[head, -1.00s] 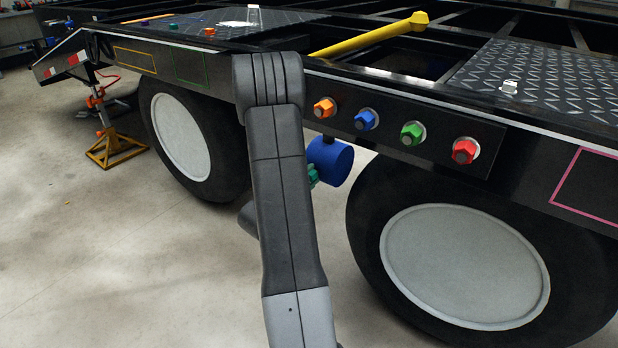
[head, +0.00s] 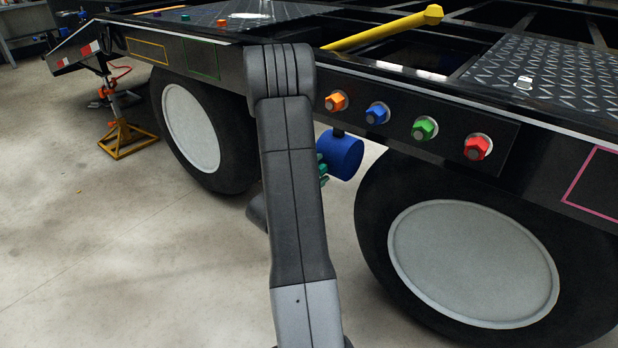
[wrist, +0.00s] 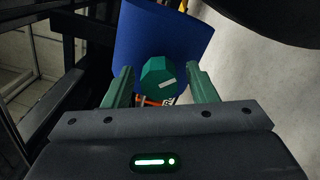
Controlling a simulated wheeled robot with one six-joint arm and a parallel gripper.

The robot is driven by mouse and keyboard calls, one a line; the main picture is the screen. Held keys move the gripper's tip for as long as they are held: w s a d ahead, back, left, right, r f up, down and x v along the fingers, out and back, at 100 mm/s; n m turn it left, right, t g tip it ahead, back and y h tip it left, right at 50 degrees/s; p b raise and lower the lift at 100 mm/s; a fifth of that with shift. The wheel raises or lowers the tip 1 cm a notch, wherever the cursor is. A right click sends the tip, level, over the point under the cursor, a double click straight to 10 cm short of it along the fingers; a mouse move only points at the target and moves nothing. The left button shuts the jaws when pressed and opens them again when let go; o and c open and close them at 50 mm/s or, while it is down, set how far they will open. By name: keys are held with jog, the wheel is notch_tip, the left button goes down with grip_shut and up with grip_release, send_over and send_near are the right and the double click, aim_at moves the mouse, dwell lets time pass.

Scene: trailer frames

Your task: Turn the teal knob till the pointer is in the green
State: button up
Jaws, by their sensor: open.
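The teal knob (wrist: 157,74) shows in the wrist view on the face of the blue cylinder (wrist: 183,35). A white pointer mark on the knob points to the right and slightly up. My gripper (wrist: 160,70) is open, with one green finger on each side of the knob and a gap to it on both sides. Below the knob, an orange and white patch of the face shows, partly cut off by my gripper body. I cannot make out a green zone. In the head view the blue cylinder (head: 343,155) hangs under the trailer frame, and my arm hides most of my gripper.
A panel above holds orange (head: 336,102), blue (head: 377,113), green (head: 424,128) and red (head: 477,147) hex fittings. Trailer wheels (head: 472,264) stand on both sides of the cylinder. A yellow jack stand (head: 125,138) is at the left. The floor at the lower left is clear.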

jog(key=p+v, duration=0.2)
jog(key=v, duration=1.1)
jog(key=shift+s+a+p, duration=0.2)
jog(key=shift+s+p, duration=0.05)
jog(key=shift+p, duration=0.05)
jog(key=b+x, duration=0.2)
jog(key=x, duration=1.2)
jog(key=shift+b, duration=0.4)
jog(key=shift+s+a, duration=0.1)
